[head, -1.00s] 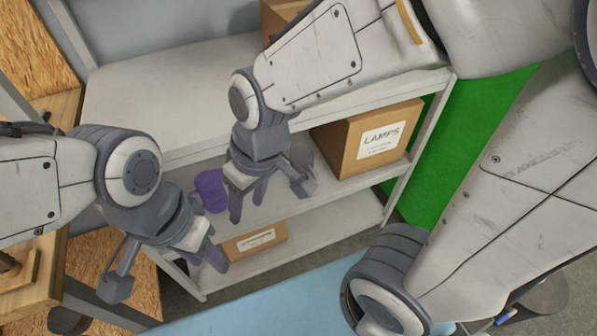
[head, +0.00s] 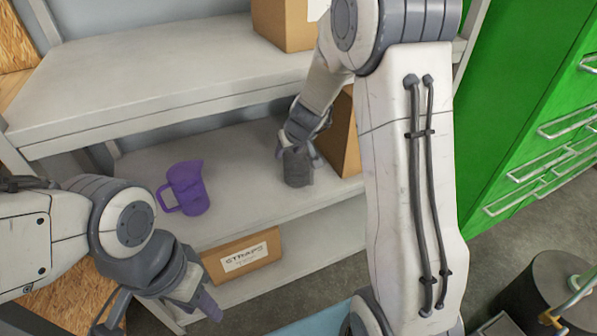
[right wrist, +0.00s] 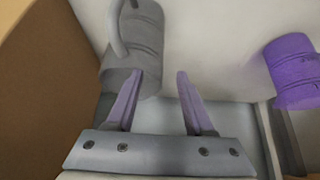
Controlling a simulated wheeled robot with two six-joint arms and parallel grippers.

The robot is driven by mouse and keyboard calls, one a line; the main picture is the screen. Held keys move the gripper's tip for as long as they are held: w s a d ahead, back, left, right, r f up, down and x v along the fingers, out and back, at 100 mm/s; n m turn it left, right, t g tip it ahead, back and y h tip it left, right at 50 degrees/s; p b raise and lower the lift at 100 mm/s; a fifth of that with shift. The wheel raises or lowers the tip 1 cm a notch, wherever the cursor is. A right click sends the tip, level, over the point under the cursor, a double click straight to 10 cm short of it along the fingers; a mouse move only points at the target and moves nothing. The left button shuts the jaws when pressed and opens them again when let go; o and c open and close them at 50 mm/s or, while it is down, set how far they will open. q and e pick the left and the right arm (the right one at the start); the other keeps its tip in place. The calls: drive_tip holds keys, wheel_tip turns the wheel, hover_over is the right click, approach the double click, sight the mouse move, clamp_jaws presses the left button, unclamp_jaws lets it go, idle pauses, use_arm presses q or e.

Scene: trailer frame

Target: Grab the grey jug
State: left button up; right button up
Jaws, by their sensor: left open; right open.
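The grey jug (head: 296,170) stands on the middle shelf, just left of a cardboard box. In the right wrist view the grey jug (right wrist: 143,58), with its curved handle, lies beyond the fingertips and left of their middle. My right gripper (head: 301,148) is at the grey jug and hides part of it in the head view. Its jaws (right wrist: 158,75) are open; the left finger overlaps the jug's edge in the picture, and I cannot tell whether they touch. My left gripper (head: 160,312) is open and empty at the lower left, away from the jug.
A purple jug (head: 187,190) stands on the same shelf (head: 245,155) to the left; it also shows in the right wrist view (right wrist: 293,70). A cardboard box (head: 345,135) is close on the right. A labelled box (head: 243,256) sits on the lower shelf.

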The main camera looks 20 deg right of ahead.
sight(285, 158)
drive_tip(key=b+x, duration=0.2)
drive_tip(key=x, duration=0.4)
drive_tip(key=shift+d+f, duration=0.15)
drive_tip(key=shift+f, duration=0.05)
clamp_jaws()
